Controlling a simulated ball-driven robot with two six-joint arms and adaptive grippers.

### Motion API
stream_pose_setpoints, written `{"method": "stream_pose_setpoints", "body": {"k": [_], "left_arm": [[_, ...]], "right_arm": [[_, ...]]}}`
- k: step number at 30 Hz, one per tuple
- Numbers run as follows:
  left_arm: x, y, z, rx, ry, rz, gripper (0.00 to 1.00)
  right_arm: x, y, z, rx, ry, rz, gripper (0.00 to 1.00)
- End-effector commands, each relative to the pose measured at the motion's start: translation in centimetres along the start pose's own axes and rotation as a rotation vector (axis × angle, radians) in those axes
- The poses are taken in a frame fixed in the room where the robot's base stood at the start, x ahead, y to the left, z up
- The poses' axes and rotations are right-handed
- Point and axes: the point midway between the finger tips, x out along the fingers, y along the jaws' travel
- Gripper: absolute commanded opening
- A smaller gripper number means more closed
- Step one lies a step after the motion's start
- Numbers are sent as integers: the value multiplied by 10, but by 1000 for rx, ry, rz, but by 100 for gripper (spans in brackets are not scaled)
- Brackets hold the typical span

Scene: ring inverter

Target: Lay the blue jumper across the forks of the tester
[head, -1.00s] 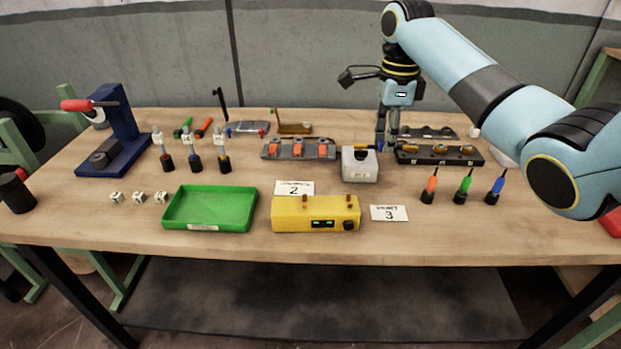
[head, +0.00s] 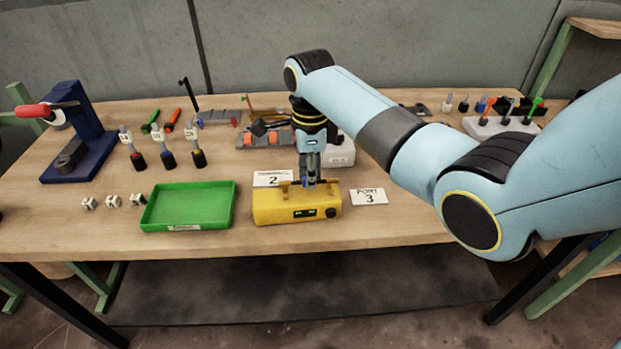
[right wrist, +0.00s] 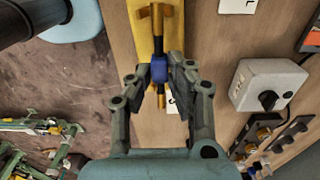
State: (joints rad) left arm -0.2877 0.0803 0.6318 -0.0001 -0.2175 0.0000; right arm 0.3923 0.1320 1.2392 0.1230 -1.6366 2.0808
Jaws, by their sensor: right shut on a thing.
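The yellow tester (head: 268,208) stands near the table's front edge, with brass forks on top. My right gripper (head: 308,182) points straight down over the middle of the tester. In the right wrist view its fingers (right wrist: 160,80) are shut on the blue middle of the jumper (right wrist: 159,68). The jumper's brass rod runs lengthwise over the tester (right wrist: 173,35), and its far end meets or overlaps a brass fork (right wrist: 157,11). I cannot tell whether the jumper touches the forks. The fingers hide most of it in the head view. My left gripper is out of view.
A green tray (head: 188,207) lies left of the tester. A label card (head: 272,179) lies behind the tester and another (head: 369,198) to its right. A grey box with a knob (right wrist: 268,85) stands behind, partly hidden by my arm in the head view.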

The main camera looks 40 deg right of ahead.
Motion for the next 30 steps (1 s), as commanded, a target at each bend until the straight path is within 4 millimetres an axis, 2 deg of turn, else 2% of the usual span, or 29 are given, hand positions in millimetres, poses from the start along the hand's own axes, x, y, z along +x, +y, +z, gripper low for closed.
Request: {"method": "stream_pose_setpoints", "body": {"k": [3, 5, 11, 17, 18, 23, 30], "left_arm": [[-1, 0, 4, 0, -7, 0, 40], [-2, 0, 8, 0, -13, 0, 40], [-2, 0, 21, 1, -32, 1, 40], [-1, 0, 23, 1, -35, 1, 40], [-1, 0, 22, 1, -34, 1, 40], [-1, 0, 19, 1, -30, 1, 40], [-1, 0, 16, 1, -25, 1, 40]], "right_arm": [[17, 0, 0, 0, 0, 2, 0], [21, 0, 0, -1, 0, 1, 0], [22, 0, 0, -1, -1, -1, 0], [26, 0, 0, -1, -1, 0, 0], [26, 0, 0, -1, -1, 0, 20], [26, 0, 0, -1, -1, 0, 41], [26, 0, 0, -1, -1, 0, 41]]}}
